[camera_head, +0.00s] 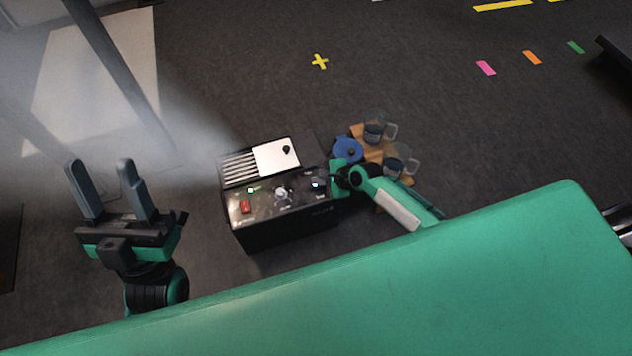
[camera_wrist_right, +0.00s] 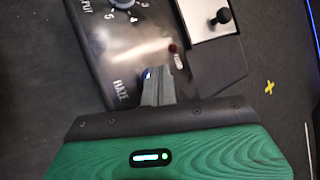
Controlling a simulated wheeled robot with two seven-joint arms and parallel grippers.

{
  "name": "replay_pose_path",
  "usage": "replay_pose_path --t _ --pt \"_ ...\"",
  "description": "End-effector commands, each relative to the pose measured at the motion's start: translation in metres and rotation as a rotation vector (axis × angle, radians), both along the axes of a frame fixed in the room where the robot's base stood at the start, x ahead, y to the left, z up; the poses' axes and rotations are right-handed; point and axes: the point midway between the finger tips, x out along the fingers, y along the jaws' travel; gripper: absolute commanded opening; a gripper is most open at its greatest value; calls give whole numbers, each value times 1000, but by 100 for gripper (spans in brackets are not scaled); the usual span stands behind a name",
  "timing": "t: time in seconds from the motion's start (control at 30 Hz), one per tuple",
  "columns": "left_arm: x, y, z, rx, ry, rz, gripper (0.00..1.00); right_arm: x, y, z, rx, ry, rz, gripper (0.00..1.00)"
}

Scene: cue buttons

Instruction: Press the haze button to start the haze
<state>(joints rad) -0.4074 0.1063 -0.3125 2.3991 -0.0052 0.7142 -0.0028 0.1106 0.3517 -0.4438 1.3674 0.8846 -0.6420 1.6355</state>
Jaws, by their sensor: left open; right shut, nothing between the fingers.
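The black haze machine (camera_head: 285,232) stands on the floor in the middle of the head view. Its top panel holds a red switch (camera_head: 245,207), a lit green light (camera_head: 251,190) and a silver dial (camera_head: 281,194). The right wrist view shows the lettering HAZE (camera_wrist_right: 121,90) on the panel. My right gripper (camera_wrist_right: 158,78) is shut and empty, its fingertips at the panel beside this lettering. A small bluish-white glow (camera_head: 316,184) shows at the fingertips; the button itself is mostly hidden, and contact is unclear. My left gripper (camera_head: 108,185) is open and empty, left of the machine.
A blue-lidded item (camera_head: 348,150) and glass jugs (camera_head: 375,130) stand right of the machine, close to my right arm. A white plate with a black knob (camera_head: 286,149) lies behind the panel. Pale mist hangs at the upper left. The floor behind is open, with coloured tape marks.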

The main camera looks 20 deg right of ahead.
Motion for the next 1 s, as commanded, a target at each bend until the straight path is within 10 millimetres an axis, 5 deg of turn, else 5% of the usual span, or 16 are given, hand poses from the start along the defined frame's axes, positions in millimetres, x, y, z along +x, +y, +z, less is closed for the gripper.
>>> replay_pose_path --t 1.0 --pt "0 0 33 0 0 0 48 0 0 27 0 0 0 0"
